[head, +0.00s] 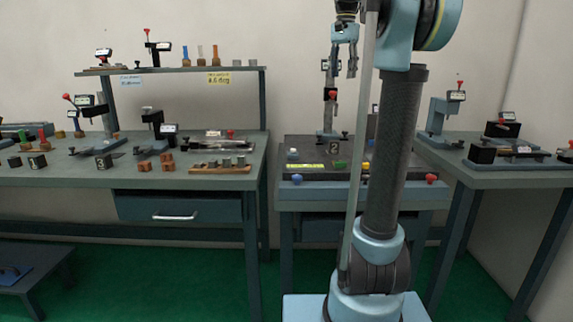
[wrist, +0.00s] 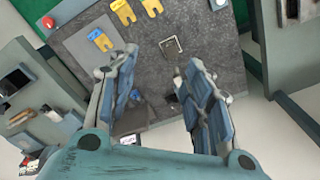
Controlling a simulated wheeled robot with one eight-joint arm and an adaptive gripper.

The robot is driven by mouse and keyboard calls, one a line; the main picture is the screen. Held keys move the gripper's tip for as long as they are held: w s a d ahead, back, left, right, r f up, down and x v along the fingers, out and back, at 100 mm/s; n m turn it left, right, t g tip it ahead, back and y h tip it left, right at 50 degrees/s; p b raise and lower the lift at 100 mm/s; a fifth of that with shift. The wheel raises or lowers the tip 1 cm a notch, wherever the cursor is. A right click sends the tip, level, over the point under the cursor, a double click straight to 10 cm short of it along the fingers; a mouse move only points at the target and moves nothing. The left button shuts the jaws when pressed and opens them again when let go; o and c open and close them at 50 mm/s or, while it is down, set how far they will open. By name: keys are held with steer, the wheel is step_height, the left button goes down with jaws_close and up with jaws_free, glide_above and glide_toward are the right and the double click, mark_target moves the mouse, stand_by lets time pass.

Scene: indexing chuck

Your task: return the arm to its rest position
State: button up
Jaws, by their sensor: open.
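My arm rises through the right middle of the head view. My gripper (head: 344,72) hangs from it near the top, fingers pointing down and apart with nothing between them. It is above the back of the middle table (head: 312,172), in front of an upright fixture (head: 330,108) with a red part. In the wrist view my gripper (wrist: 160,60) shows two blue-grey fingers spread wide over a dark grey table top (wrist: 85,45). A small square part (wrist: 171,46) lies beyond the fingertips. My arm hides part of the middle table.
The left bench (head: 75,176) carries several fixtures and blocks, with a shelf (head: 180,69) above. The right bench (head: 525,170) holds more gauges. Yellow forked pieces (wrist: 123,12) show in the wrist view.

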steer(key=s+f+n, duration=0.2)
steer(key=s+f, duration=0.8)
steer(key=f, duration=0.5)
steer(key=s+f+n+t, duration=0.1)
steer(key=s+f+n, duration=0.2)
steer(key=s+f, duration=0.8)
steer(key=s+f+n+t, duration=0.1)
steer(key=s+f+n, duration=0.2)
steer(key=s+f, duration=0.8)
step_height(320, 180, down, 8)
steer(key=shift+a+f, duration=0.1)
steer(key=shift+a, duration=0.1)
steer(key=shift+w+f, duration=0.15)
steer(key=shift+w, duration=0.25)
